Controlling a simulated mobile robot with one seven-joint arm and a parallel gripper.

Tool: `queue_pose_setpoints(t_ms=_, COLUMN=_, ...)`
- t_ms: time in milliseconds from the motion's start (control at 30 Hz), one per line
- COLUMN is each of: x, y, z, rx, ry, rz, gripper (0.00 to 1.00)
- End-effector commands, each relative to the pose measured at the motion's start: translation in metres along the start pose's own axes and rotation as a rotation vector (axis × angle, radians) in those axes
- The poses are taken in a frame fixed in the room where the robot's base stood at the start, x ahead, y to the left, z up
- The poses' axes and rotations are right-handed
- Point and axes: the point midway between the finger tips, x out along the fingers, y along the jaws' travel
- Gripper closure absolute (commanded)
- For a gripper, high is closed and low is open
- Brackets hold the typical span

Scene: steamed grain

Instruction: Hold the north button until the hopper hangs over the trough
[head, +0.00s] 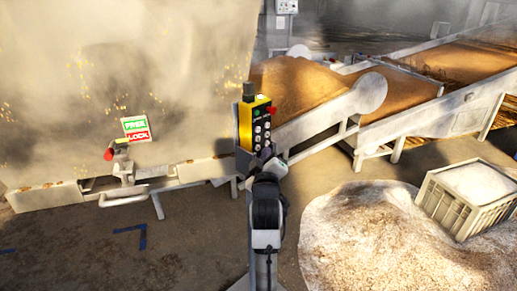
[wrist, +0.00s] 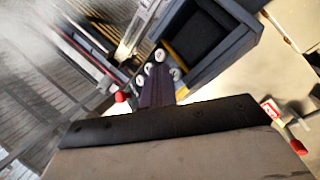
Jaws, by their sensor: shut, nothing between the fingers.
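A yellow and black control box (head: 256,122) stands upright at the middle of the head view, with pale round buttons in rows and a red knob on its right side. The button labels are too small to read, so I cannot tell which is north. My gripper (head: 265,154) is shut and empty at the lower part of the box face. In the wrist view the shut dark fingers (wrist: 157,84) point at several white buttons (wrist: 160,55); whether they touch or press one is unclear. I cannot make out the hopper or tell which vessel is the trough.
A large steaming vessel (head: 110,80) fills the left, with a green and red FREE/LOCK sign (head: 135,128) and a red-ended lever (head: 117,151). Conveyor beds of brown grain (head: 300,84) lie behind. A pale heap (head: 360,235) and grey crate (head: 447,205) occupy the right floor.

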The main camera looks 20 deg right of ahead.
Motion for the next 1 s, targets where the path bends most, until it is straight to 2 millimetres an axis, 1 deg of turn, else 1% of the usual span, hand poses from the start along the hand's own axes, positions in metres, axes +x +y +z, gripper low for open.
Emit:
queue_pose_setpoints(t_ms=333, x=0.0061, y=-0.0040, z=-0.0045, rx=0.001, ry=0.000, rz=0.000, gripper=1.00)
queue_pose_setpoints(t_ms=1000, x=0.0086, y=-0.0062, z=-0.0064, rx=0.000, ry=0.000, rz=0.000, gripper=1.00)
